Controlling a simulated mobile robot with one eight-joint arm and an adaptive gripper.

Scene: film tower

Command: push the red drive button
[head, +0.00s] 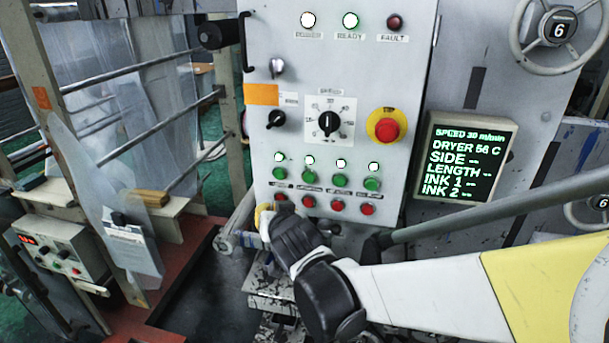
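A row of small red buttons runs along the lower part of the grey control panel, under a row of green ones. The leftmost red button (281,197) is partly hidden by my gripper. The other red buttons (309,202), (337,205) and (367,209) show to its right. The small labels between the rows are too small to read, so I cannot tell which button is the drive one. My gripper (274,212) is at the panel's lower left, just below the leftmost red button. Whether it touches the button, and whether its fingers are open, is unclear.
Green buttons (340,180) with lit white lamps sit above the red row. A large red mushroom button (387,129) on a yellow ring is higher right. A display (465,158) reads speed 30 m/min. A bar (470,212) crosses right of the panel.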

